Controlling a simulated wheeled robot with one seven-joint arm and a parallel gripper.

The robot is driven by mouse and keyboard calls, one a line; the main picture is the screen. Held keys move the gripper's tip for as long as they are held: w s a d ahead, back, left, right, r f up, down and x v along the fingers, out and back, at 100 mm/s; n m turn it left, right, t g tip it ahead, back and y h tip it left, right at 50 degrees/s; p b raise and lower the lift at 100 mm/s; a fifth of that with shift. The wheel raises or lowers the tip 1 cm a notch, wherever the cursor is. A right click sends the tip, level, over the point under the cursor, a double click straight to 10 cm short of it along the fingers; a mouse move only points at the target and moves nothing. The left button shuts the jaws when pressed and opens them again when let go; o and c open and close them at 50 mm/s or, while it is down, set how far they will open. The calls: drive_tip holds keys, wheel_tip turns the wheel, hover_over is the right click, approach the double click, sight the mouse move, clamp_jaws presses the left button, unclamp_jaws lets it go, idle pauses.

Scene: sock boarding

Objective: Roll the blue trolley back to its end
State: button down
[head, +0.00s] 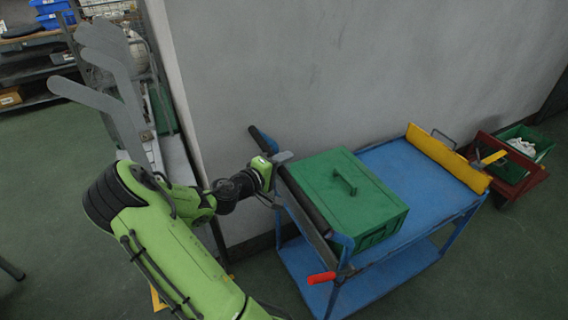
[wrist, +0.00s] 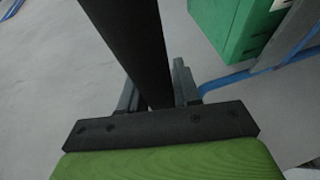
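The blue trolley (head: 405,172) stands beside the grey wall, with a blue top deck and a lower blue shelf. Its black push bar (head: 306,203) runs across its near left end. My gripper (head: 281,158) is at this bar, toward its wall-side part. In the wrist view the dark bar (wrist: 128,40) passes between the two fingers (wrist: 158,95), which sit close on both sides, shut on it. A green lidded box (head: 348,200) sits on the deck next to the bar. A red lever (head: 321,278) sticks out low at the near corner.
A yellow flap (head: 448,158) stands at the trolley's far end. Grey sock boards (head: 108,60) stand on a rack at left. Green floor is open at lower right.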

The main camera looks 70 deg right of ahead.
drive_tip(key=c, duration=1.1)
unclamp_jaws()
drive_tip(key=shift+w+a+f, duration=0.25)
drive_tip(key=shift+w+f, duration=0.05)
drive_tip(key=shift+w, duration=0.05)
drive_tip(key=shift+o, duration=1.1)
drive_tip(key=shift+w+a+r, duration=0.15)
drive_tip(key=shift+a+r, duration=0.05)
drive_tip(key=shift+a, duration=0.1)
drive_tip(key=shift+d, duration=0.2)
drive_tip(key=p+v, duration=0.2)
drive_tip(key=v, duration=1.3)
drive_tip(key=shift+a+r+p, duration=0.2)
drive_tip(key=shift+a+p, duration=0.15)
drive_tip(key=shift+a, duration=0.05)
